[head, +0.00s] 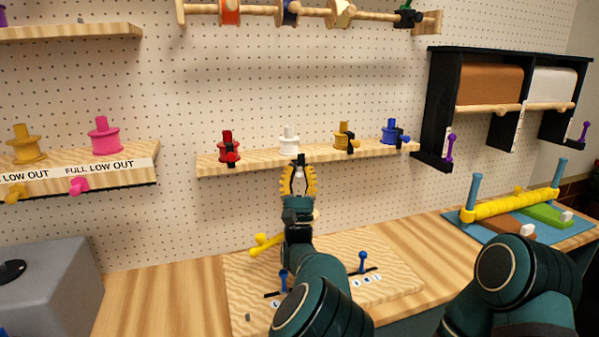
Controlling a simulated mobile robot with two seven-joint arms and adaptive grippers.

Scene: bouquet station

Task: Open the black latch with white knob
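The black latch (300,160) is on the front edge of the wooden wall shelf, just below the white spool (289,140). Its small white knob (298,174) shows below it, between the fingers of my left gripper (298,172). The yellow fingers stand apart on either side of the knob, with a visible gap. I cannot tell whether a finger touches it. The lower part of the latch is hidden by the gripper. My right arm is at the lower right; its gripper is out of view.
The same shelf (215,166) holds a red spool (229,143), a yellow spool (342,132) and a blue spool (389,128), with latches. Below lies a wooden board (400,289) with blue pegs and a yellow handle (264,243). A black cabinet (437,105) hangs at right.

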